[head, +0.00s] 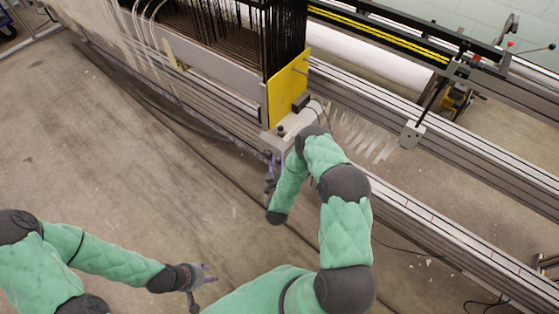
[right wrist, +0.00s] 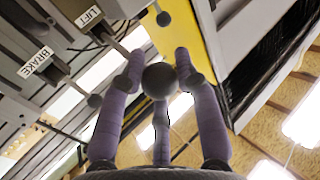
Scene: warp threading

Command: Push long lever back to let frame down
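The weaving machine (head: 240,88) stands at the top of the head view, with a yellow end plate (head: 288,92) on its frame. My right gripper (head: 270,183) is beside the near corner of the machine, below this plate. In the right wrist view, the purple fingers of my right gripper (right wrist: 160,72) reach around a dark round knob (right wrist: 160,81). Whether they press on it is unclear, and the lever's rod is largely hidden. Labels LIFT (right wrist: 89,16) and BRAKE (right wrist: 35,62) show to the left. My left gripper (head: 208,273) is open and empty above the floor.
Long metal rails (head: 440,228) run diagonally to the lower right. The concrete floor (head: 110,165) is clear around my left gripper.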

